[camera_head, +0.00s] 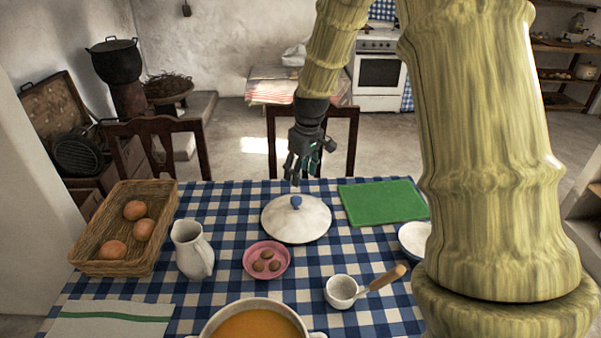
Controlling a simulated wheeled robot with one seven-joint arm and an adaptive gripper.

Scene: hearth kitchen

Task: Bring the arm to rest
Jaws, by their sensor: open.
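My gripper (298,171) hangs at the end of my bamboo-like arm, pointing down above the far edge of the table. Its fingers are apart and nothing shows between them. The white lid (290,226) with a blue knob lies on the checked tablecloth (225,220) just below and in front of the gripper, and the two appear apart. My arm covers much of the right side of the view.
A wicker basket (160,215) with orange-brown round items, a white jug (190,250), a pink bowl (250,262), a ladle (341,291), a pot of orange soup (210,327) and a green board (385,200) stand on the table. Chairs (350,140) stand behind it.

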